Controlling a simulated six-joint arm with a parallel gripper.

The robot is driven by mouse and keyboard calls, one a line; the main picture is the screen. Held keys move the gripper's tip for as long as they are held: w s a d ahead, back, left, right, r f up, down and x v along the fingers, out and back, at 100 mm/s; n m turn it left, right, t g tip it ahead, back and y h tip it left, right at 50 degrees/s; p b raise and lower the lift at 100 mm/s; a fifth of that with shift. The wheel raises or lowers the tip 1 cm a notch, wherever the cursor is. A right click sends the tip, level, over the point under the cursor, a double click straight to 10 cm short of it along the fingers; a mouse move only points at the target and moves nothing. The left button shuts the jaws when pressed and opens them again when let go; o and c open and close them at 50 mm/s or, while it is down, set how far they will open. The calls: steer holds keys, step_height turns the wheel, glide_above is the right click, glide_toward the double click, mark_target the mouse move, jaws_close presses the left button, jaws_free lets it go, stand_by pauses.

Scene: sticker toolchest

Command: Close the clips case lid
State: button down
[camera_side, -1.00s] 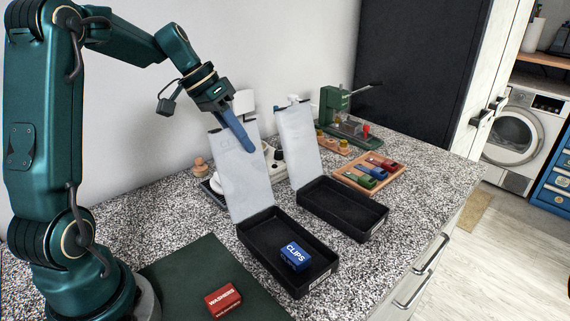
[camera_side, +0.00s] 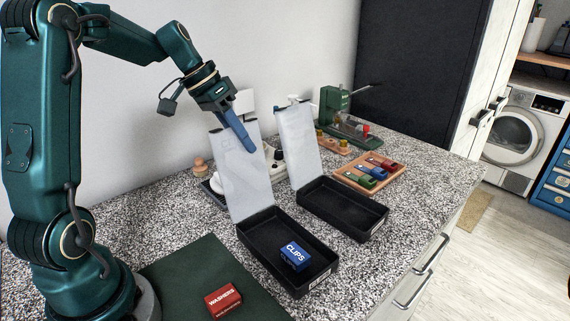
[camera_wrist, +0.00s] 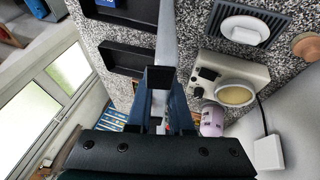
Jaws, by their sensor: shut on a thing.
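The clips case (camera_side: 268,258) is a black open tray with a blue CLIPS block (camera_side: 295,255) inside. Its pale translucent lid (camera_side: 245,185) stands up from the back edge, leaning slightly back. My gripper (camera_side: 247,143) is at the top of this lid, with its blue fingers overlapping the lid's upper edge. In the wrist view, my gripper (camera_wrist: 160,78) is closed around the lid (camera_wrist: 167,35), which shows almost edge-on between the fingertips. The exact contact is partly hidden.
A second black case (camera_side: 340,208) with a raised lid (camera_side: 300,145) stands just to the right. A red WASHERS block (camera_side: 223,300) lies on a green mat (camera_side: 190,265). A wooden tray (camera_side: 370,173) with coloured blocks and a green press (camera_side: 340,115) stand behind.

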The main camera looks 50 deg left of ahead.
steer(key=shift+d+r+y, duration=0.25)
steer(key=shift+d+y, duration=0.15)
steer(key=shift+d, duration=0.35)
steer(key=d+f+m+y, duration=0.1)
steer(key=d+f+y, duration=0.2)
steer(key=d+y, duration=0.2)
steer(key=d+f+m+t+y, duration=0.1)
steer(key=d+f+y, duration=0.2)
steer(key=d+y, duration=0.2)
steer(key=d+f+m+y, duration=0.1)
steer(key=d+f+y, duration=0.2)
steer(key=d+y, duration=0.2)
steer(key=shift+s+d+f+m+t, duration=0.1)
steer(key=shift+s+d+m+t, duration=0.1)
steer(key=shift+d, duration=0.6)
steer(key=shift+s+d+f+m+t, duration=0.1)
steer(key=shift+s+d+m, duration=0.1)
steer(key=shift+d, duration=0.6)
steer(key=shift+d+f+y, duration=0.2)
steer(key=shift+f+y, duration=0.15)
steer(key=shift+f, duration=0.15)
steer(key=shift+d+f+y, duration=0.15)
steer(key=shift+f+y, duration=0.2)
steer(key=shift+f, duration=0.1)
steer(key=shift+d+f, duration=0.2)
steer(key=shift+f, duration=0.75)
